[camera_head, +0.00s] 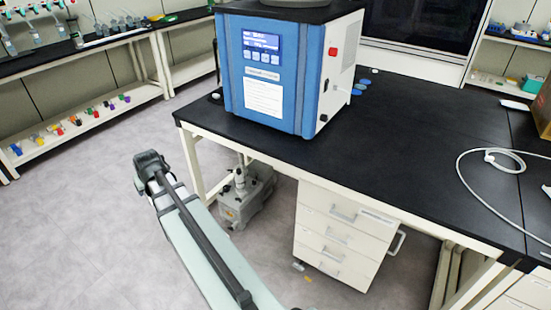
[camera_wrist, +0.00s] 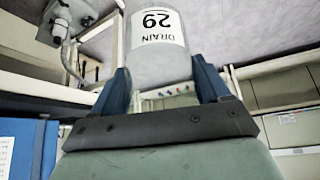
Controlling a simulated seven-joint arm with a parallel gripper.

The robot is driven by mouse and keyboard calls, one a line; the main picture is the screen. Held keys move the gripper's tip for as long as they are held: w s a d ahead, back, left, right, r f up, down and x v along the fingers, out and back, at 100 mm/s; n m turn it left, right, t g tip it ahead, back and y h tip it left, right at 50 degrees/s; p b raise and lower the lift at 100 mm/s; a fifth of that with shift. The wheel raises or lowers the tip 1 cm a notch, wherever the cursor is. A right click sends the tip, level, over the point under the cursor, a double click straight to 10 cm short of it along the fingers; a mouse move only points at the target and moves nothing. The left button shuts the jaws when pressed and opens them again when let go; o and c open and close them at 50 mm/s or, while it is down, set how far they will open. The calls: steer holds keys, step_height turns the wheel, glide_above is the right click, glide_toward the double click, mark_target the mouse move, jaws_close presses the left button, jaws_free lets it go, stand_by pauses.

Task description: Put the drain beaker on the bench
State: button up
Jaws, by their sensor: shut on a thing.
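The drain beaker (camera_wrist: 158,45) is a pale grey vessel with a white label reading DRAIN 29, seen upside down in the wrist view. My gripper (camera_wrist: 160,82) has its two blue fingers on either side of the beaker, shut on it. In the head view, my arm reaches up from the bottom edge, but the fingers and the beaker cannot be made out there. The bench (camera_head: 400,145) has a black top and stands at the centre right of the head view.
The blue freeze dryer (camera_head: 262,75) stands on the bench's left end. Blue discs (camera_head: 362,82) lie beside it. A white cable (camera_head: 497,157) lies at the right. A grey pump (camera_head: 245,195) and a drawer cabinet (camera_head: 340,235) stand below. The bench's front middle is clear.

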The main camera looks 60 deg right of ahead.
steer(key=s+d+m, duration=0.1)
steer(key=s+d, duration=0.2)
steer(key=d, duration=0.4)
steer(key=s+d+r+m+h, duration=0.1)
steer(key=s+d, duration=0.3)
steer(key=d, duration=0.4)
steer(key=s+d+r+m+g+h, duration=0.1)
steer(key=s+d+m, duration=0.1)
steer(key=s+d, duration=0.2)
steer(key=shift+s+d, duration=0.1)
steer(key=shift+d, duration=1.7)
steer(key=s+d+r+m+g+h, duration=0.1)
steer(key=s+d+m, duration=0.1)
steer(key=s+d, duration=0.7)
steer(key=s+d+r+m+g+h, duration=0.1)
steer(key=s+d+r+m, duration=0.1)
steer(key=s+d, duration=0.65)
steer(key=s+d+r+m, duration=0.1)
steer(key=s+d, duration=0.3)
steer(key=s, duration=1)
steer(key=s+d+r+m+g, duration=0.1)
steer(key=s+d+r, duration=0.2)
steer(key=s, duration=1.2)
steer(key=s+d+r+m+g, duration=0.1)
steer(key=s+d, duration=0.6)
steer(key=s, duration=0.7)
steer(key=shift+s+d+r+m, duration=0.2)
steer(key=shift+s+r+m, duration=0.15)
steer(key=shift+r+m, duration=0.25)
steer(key=shift+f, duration=4.9)
